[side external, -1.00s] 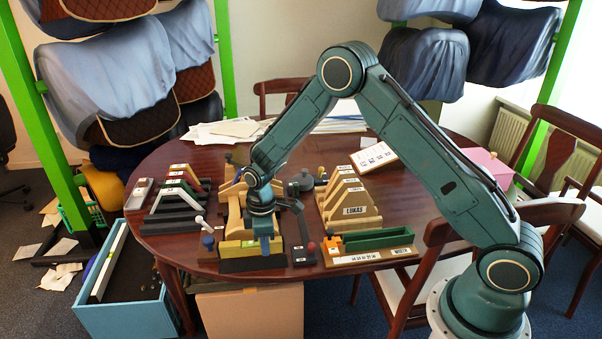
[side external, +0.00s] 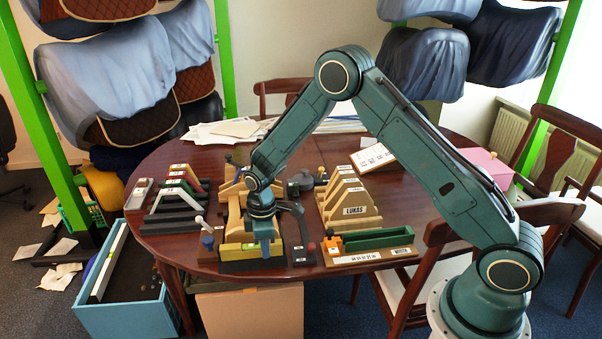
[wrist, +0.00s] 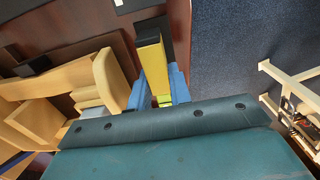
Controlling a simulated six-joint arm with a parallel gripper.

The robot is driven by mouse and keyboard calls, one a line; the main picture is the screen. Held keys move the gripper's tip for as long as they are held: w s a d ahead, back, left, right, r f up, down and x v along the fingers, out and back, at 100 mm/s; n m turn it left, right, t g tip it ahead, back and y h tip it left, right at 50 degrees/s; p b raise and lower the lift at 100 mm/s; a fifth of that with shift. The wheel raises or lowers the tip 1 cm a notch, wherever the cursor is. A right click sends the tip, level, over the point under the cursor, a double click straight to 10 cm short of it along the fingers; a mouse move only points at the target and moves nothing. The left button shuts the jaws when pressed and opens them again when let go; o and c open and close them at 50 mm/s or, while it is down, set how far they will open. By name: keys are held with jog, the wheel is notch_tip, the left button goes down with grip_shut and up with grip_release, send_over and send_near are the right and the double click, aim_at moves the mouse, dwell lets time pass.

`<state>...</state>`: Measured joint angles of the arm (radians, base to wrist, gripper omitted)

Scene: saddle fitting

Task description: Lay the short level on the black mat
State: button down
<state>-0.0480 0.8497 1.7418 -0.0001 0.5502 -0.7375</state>
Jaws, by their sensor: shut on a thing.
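My gripper (side external: 264,248) has blue fingers and is shut on the yellow short level (side external: 238,251), gripping it near its middle. The level lies lengthwise over the black mat (side external: 250,267) at the table's front edge, and the mat shows as a dark strip below it. I cannot tell if the level touches the mat. In the wrist view the yellow level (wrist: 154,62) runs between the blue fingers (wrist: 158,92), with dark mat (wrist: 178,35) beside it.
A wooden saddle form stands just behind the mat. Dark clamp pieces (side external: 302,245) lie to the right, with a labelled wooden board (side external: 365,257) beyond. A blue-knobbed tool (side external: 207,240) stands to the left. A blue crate (side external: 130,318) sits on the floor at left.

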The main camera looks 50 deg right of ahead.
jog(key=shift+f, duration=1.4)
dwell(2.4)
dwell(0.6)
jog(key=c, duration=0.8)
grip_release()
jog(key=shift+w+r, duration=0.1)
jog(key=shift+r, duration=0.1)
jog(key=shift+d+r, duration=0.1)
jog(key=shift+r, duration=2.2)
jog(key=shift+r, duration=0.15)
jog(key=shift+r, duration=1.35)
